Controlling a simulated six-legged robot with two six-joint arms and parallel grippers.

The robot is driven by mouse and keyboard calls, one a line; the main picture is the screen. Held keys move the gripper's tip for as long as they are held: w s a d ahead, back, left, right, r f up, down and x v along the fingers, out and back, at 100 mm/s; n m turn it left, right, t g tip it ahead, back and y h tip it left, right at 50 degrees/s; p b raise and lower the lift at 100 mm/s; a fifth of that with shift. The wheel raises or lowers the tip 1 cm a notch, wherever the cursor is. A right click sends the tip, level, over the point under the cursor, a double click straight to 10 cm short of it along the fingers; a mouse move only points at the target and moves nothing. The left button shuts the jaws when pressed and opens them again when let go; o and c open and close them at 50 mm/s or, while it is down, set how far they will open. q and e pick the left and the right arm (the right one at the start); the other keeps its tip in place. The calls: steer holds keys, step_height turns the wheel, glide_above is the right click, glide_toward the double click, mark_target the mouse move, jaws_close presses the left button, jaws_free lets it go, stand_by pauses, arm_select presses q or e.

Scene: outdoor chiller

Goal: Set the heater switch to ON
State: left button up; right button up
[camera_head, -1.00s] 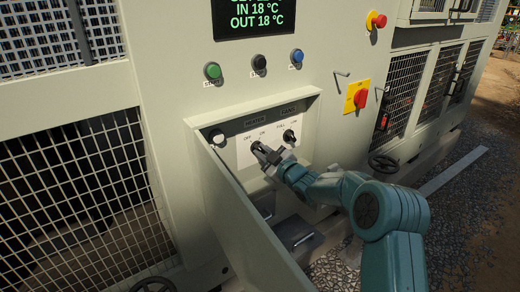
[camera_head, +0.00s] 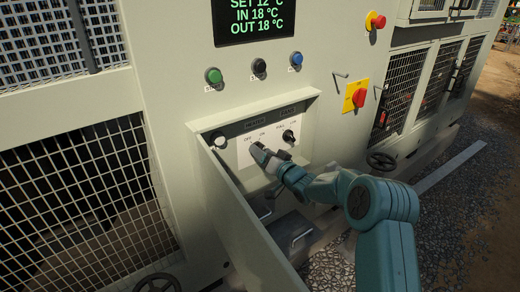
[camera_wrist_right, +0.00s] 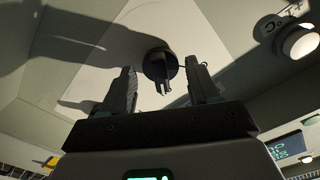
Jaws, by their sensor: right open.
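The heater switch (camera_wrist_right: 160,66) is a dark round rotary knob on a white plate. In the right wrist view it sits between the two fingers of my right gripper (camera_wrist_right: 160,88), which are open with a gap on each side. In the head view my right gripper (camera_head: 264,156) is at the OFF/ON labels of the left switch and mostly hides it, so I cannot read its setting. The white plate (camera_head: 275,147) lies inside the opened recess. My left gripper does not show.
The second black switch (camera_head: 288,136) is to the right on the same plate. The recess's open door (camera_head: 240,225) hangs at the left of my right arm. Green (camera_head: 214,76), black (camera_head: 259,66) and blue (camera_head: 296,58) buttons sit above. A red rotary handle (camera_head: 359,98) is at the right.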

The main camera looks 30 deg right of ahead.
steer(key=shift+o, duration=0.3)
steer(key=shift+s, duration=0.15)
steer(key=s+b, duration=0.2)
steer(key=s, duration=0.4)
steer(key=shift+s+d, duration=0.25)
steer(key=shift+s, duration=0.15)
steer(key=s+d+b, duration=0.1)
steer(key=s+b, duration=0.1)
steer(key=s, duration=1.4)
steer(key=shift+d+b, duration=0.15)
steer(key=shift+b, duration=0.25)
steer(key=shift+s, duration=0.1)
